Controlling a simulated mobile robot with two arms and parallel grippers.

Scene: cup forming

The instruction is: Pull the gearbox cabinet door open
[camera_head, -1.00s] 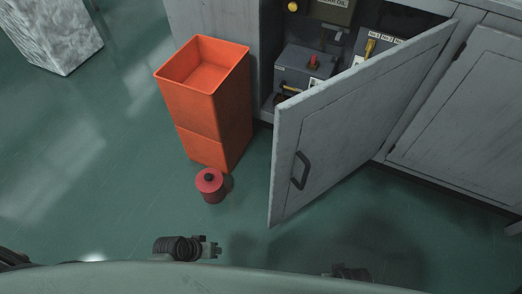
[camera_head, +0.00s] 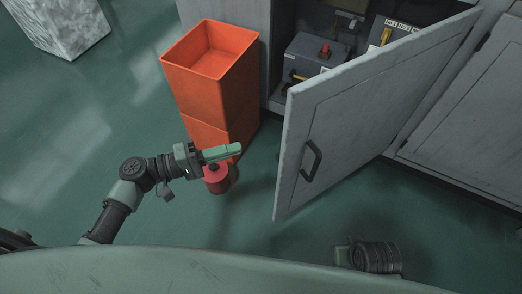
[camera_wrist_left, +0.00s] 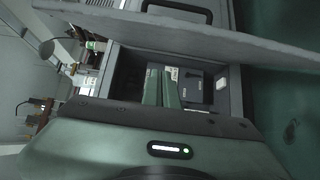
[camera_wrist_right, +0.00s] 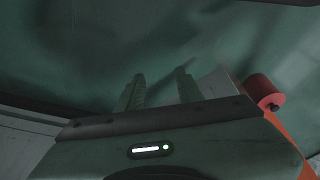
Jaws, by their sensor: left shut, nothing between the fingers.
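The grey gearbox cabinet door (camera_head: 355,125) stands partly open, swung out toward me from its right side. Its dark handle (camera_head: 311,161) is on the outer face near the free edge; the handle also shows at the top of the left wrist view (camera_wrist_left: 178,10). My left gripper (camera_head: 238,151) is shut and empty, above the red canister and left of the door's free edge, apart from it. Its closed fingers point at the cabinet opening in the left wrist view (camera_wrist_left: 163,88). My right gripper (camera_wrist_right: 160,88) is open and empty, low in front of the door; its fingertips are unclear in the head view.
An orange bin (camera_head: 210,95) stands left of the opening. A red canister (camera_head: 217,180) sits on the floor in front of it. Grey boxes (camera_head: 315,58) with coloured levers are inside the cabinet. A pale block (camera_head: 62,25) stands far left. Floor at left is clear.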

